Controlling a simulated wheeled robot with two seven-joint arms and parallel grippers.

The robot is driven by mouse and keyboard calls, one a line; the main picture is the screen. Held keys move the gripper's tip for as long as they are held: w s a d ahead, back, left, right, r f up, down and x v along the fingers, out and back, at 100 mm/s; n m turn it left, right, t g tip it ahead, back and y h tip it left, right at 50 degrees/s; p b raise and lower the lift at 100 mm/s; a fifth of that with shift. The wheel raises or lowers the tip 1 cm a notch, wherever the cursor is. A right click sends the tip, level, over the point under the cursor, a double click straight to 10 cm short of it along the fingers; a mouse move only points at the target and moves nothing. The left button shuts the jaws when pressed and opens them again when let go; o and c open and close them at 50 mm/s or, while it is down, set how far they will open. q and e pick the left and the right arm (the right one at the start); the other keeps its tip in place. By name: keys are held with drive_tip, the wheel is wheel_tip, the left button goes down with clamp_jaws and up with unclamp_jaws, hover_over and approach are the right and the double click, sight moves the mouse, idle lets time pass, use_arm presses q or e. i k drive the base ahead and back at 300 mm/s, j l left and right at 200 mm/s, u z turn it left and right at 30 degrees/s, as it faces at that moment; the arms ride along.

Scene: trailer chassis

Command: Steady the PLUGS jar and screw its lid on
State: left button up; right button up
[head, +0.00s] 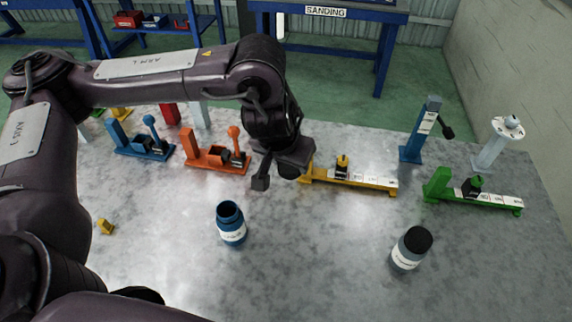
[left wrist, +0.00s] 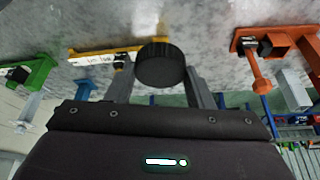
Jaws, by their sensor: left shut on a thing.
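An open blue jar (head: 231,226) with a white label stands upright on the grey table, its mouth uncovered. A second jar (head: 408,250), with a white label and a black lid on it, stands to the right. The label print is too small to read, so I cannot tell by name which is PLUGS. My left gripper (head: 282,179) is shut on a black round lid (left wrist: 160,64), seen between its fingers in the left wrist view. It holds the lid above the table, behind and right of the open jar, apart from it. My right gripper is not in view.
Blue (head: 143,146), orange (head: 215,158), yellow (head: 365,180) and green (head: 490,199) clamp-like fixtures stand along the back. A small yellow piece (head: 105,226) lies at left. A blue post (head: 416,135) and a white stand (head: 492,146) rise at the back right. The table between the jars is clear.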

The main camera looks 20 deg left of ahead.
sight(231, 223)
drive_tip(key=k+l+u, duration=0.1)
drive_tip(key=k+u, duration=0.45)
drive_tip(key=u, duration=0.15)
drive_tip(key=k+u, duration=0.35)
drive_tip(key=i, duration=0.1)
